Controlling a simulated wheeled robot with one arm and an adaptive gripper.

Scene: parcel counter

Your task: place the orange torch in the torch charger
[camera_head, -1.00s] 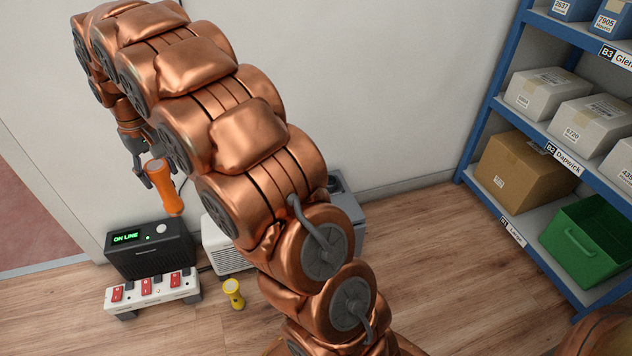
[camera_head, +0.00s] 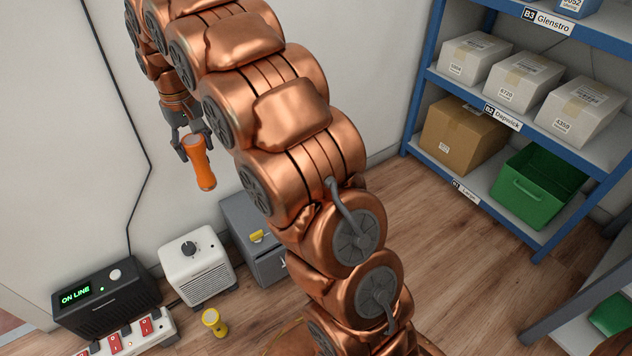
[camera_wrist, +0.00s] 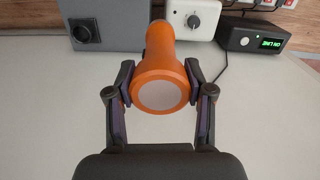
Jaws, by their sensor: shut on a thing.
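The orange torch (camera_head: 199,165) is in my gripper (camera_head: 193,143), which is shut on it. In the wrist view the torch (camera_wrist: 160,78) lies between both fingers, its pale round lens facing the camera. In the head view it hangs nearly upright, slightly tilted, clear of everything below, in front of the wall. No object is clearly marked as the torch charger. A grey box (camera_head: 243,222) by the wall, partly behind my arm, has a yellow item on it. In the wrist view a grey box (camera_wrist: 125,25) has a dark round fitting.
A white unit with a dial (camera_head: 196,268) and a black box reading ON LINE (camera_head: 108,300) stand along the wall. A red-switched power strip (camera_head: 128,338) and yellow torch (camera_head: 214,322) are on the floor. A blue shelf (camera_head: 415,105) holds parcels and a green crate (camera_head: 530,190).

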